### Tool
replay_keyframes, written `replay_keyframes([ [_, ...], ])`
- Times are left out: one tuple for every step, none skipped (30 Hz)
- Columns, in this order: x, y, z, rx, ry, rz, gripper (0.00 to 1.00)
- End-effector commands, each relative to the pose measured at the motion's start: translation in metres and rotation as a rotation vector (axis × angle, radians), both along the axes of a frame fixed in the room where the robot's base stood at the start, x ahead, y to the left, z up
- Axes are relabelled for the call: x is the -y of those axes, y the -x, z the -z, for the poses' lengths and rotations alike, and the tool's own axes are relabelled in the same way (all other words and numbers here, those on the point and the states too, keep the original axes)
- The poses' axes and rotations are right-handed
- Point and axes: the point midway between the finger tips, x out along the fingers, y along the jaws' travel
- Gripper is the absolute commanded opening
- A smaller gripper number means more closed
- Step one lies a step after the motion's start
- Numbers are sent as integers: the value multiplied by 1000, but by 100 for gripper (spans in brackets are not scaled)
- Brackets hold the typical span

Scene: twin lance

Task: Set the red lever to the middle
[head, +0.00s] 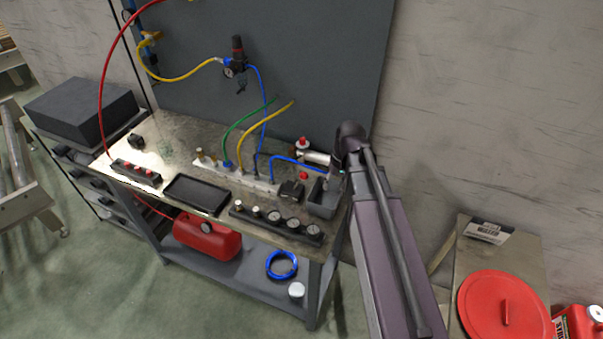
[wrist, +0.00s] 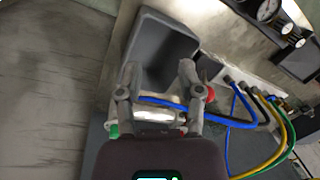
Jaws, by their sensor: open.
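A red knob (head: 303,176), which looks like the red lever's handle, stands above a small black block (head: 292,190) near the bench's right end. A red knob (wrist: 211,95) also shows in the wrist view, close beside the right finger; I cannot tell if they touch. The lever's exact position is unclear. My gripper (wrist: 158,78) is open and empty, its fingers over the silver cylinder (wrist: 158,115) and pointing towards the grey bin. In the head view my gripper is mostly hidden behind my arm, near the bench's right end.
The grey open bin (head: 324,206) stands right of the block. Blue, yellow and green hoses (head: 262,115) run beside it. A gauge strip (head: 277,222) and black tray (head: 197,193) lie further left. The wall (head: 480,100) is close on the right.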

Motion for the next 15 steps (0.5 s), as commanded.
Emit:
replay_keyframes([
  [-7,-25,-18,-3,-29,-15,48],
  [-11,-33,-23,-5,-46,-24,48],
  [-16,-44,-29,-7,-68,-35,48],
  [-20,-52,-34,-8,-85,-44,48],
  [-24,-59,-38,-9,-100,-52,48],
  [-28,-68,-43,-10,-120,-61,48],
  [-31,-74,-47,-11,-132,-68,48],
  [-34,-79,-50,-11,-146,-74,48],
  [-37,-85,-53,-12,-159,-82,48],
  [-39,-89,-56,-12,-169,-87,48],
  [-41,-92,-57,-12,-177,-90,48],
  [-43,-95,-59,-13,-184,-94,48],
  [-44,-96,-60,-13,-189,-96,48],
  [-45,-97,-60,-13,-193,-98,48],
  [-46,-98,-60,-13,-196,-100,48],
])
